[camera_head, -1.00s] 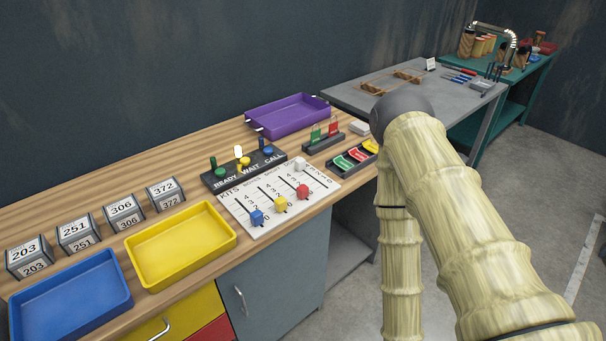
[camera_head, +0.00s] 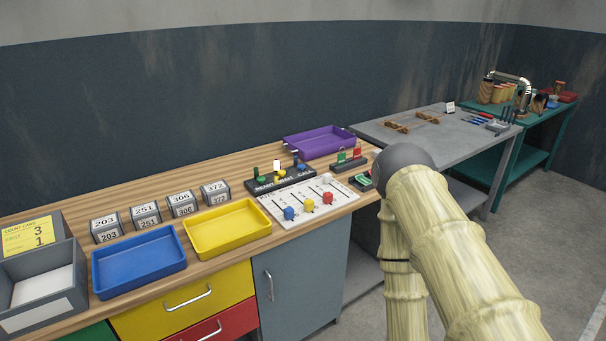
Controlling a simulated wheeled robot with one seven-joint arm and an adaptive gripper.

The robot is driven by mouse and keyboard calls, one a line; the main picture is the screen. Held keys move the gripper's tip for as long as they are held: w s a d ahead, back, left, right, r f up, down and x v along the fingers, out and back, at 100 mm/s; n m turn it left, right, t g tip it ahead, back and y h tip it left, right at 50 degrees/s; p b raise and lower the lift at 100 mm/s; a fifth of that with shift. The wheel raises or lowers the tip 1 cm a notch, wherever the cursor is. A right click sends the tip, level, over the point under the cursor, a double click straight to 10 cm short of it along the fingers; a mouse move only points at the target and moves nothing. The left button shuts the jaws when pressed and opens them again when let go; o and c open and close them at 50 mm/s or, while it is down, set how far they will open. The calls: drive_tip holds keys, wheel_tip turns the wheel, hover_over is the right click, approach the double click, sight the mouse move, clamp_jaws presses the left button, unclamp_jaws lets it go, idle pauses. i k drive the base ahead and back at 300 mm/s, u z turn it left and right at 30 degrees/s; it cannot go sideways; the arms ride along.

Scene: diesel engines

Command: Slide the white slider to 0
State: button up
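The white slider (camera_head: 326,179) is a small white knob on a white slider board (camera_head: 292,219) on the wooden bench. It sits at the far end of its slot, at the back of the board. On the same board, the blue slider (camera_head: 289,213), the yellow slider (camera_head: 309,205) and the red slider (camera_head: 327,198) stand nearer the front edge. The scale numbers are too small to read now. My arm rises at the right, in front of the bench's right end. My gripper is not in view.
Behind the board is a dark READY/WAIT/CALL panel (camera_head: 283,180). A yellow tray (camera_head: 228,231), a blue tray (camera_head: 138,262) and several number blocks stand left. A purple tray (camera_head: 319,142) is behind. A grey table (camera_head: 440,135) lies beyond. The floor at right is clear.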

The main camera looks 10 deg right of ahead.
sight(327, 177)
drive_tip(key=u, duration=0.7)
drive_tip(key=i, duration=1.2)
drive_tip(key=z, duration=0.2)
